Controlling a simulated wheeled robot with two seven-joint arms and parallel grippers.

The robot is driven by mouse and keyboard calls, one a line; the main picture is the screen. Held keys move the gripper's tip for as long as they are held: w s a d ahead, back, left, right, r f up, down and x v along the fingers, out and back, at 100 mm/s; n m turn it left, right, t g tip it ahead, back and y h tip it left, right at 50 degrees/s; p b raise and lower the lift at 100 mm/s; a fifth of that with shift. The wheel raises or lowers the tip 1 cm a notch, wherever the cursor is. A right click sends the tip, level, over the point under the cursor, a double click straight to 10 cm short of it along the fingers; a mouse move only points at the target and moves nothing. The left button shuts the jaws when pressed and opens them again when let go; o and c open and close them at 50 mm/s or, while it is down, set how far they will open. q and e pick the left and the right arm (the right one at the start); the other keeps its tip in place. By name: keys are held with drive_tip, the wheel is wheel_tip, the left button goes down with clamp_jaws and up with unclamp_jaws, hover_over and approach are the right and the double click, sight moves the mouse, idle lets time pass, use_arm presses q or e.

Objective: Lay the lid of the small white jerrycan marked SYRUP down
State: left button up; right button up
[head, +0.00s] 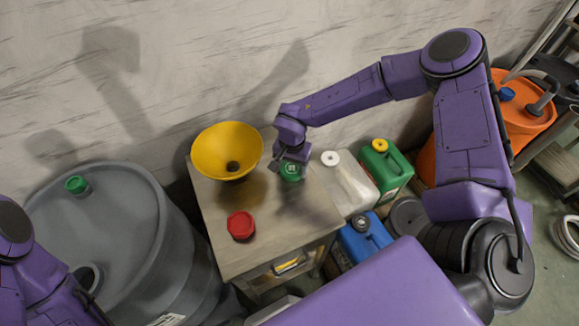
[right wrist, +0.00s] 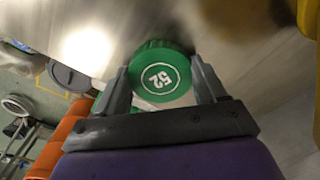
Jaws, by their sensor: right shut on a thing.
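My right gripper (head: 291,162) is shut on a green round lid (head: 291,173) at the back right of the small metal table (head: 225,257). In the right wrist view the green lid (right wrist: 160,75) sits between both fingers, its face marked 52. I cannot tell whether it touches the tabletop. A white jerrycan (head: 350,186) stands beside the table's right edge. Its round white top (head: 330,158) shows, but I cannot tell whether that is a cap or an open neck. No SYRUP marking is readable. My left gripper is out of view.
A yellow funnel (head: 215,142) and a red lid (head: 240,225) are on the table. A green jerrycan (head: 392,172) and a blue one (head: 362,242) stand to its right. A grey drum (head: 130,230) stands left, an orange drum (head: 525,125) right.

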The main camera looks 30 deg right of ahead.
sight(292, 169)
drive_tip(key=shift+f, duration=0.15)
drive_tip(key=o, duration=1.2)
drive_tip(key=shift+c, duration=0.2)
wheel_tip(292, 169, up, 12)
